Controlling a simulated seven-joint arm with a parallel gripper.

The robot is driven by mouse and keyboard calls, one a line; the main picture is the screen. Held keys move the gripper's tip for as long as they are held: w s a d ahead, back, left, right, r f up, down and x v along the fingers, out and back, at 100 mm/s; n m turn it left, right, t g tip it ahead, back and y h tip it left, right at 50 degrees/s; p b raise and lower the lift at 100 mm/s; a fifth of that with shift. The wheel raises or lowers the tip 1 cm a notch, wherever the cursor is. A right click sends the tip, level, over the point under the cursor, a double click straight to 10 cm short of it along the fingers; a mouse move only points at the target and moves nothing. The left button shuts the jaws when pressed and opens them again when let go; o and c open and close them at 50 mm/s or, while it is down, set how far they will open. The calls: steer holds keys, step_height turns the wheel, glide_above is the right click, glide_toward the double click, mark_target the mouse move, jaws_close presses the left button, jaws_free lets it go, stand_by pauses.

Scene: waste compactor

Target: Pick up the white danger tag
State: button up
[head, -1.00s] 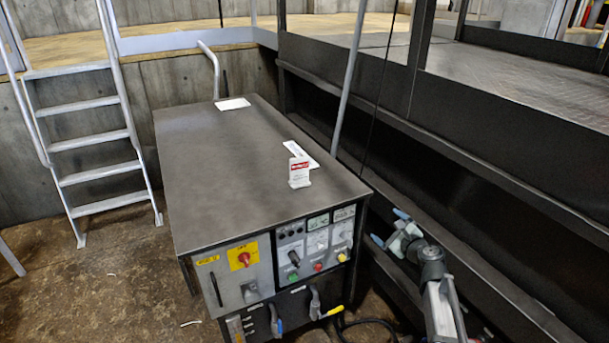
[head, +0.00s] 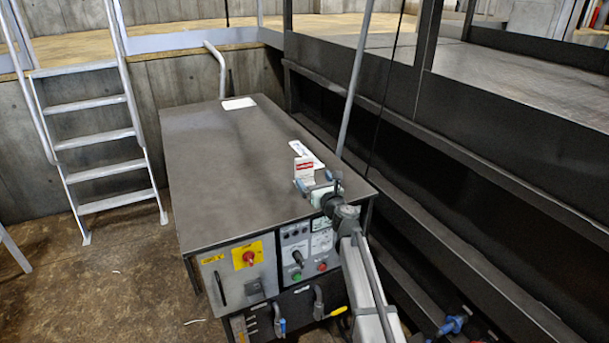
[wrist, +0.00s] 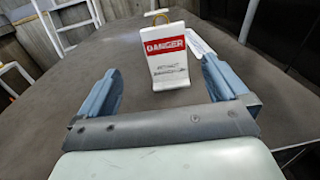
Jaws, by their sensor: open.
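The white danger tag (head: 304,169) stands upright on the dark cabinet top (head: 215,160), near its front right corner. In the wrist view the tag (wrist: 168,60) shows a red DANGER band, smaller dark print and a tan loop at its top. My gripper (head: 315,187) is at the near side of the tag. In the wrist view my gripper (wrist: 162,85) is open, with one blue finger left and one right of the tag's lower part. The tag lies just ahead of the fingertips, and I see no contact. The head view hides the tag's lower edge behind my gripper.
A white sheet (head: 308,154) lies behind the tag, and another (head: 239,103) lies at the far edge. The cabinet's front has a red knob (head: 249,257) and levers. A grey pole (head: 353,85) rises on the right. The cabinet top's left side is clear.

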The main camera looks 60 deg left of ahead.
mark_target(305, 165)
steer(key=a, duration=0.6)
steer(key=shift+w, duration=0.25)
steer(key=shift+w+a, duration=0.25)
steer(key=shift+a, duration=1.05)
steer(key=shift+w+a, duration=0.25)
steer(key=shift+a, duration=1.05)
steer(key=shift+c, duration=0.5)
steer(key=shift+d, duration=0.1)
steer(key=c, duration=0.9)
steer(key=shift+o, duration=0.2)
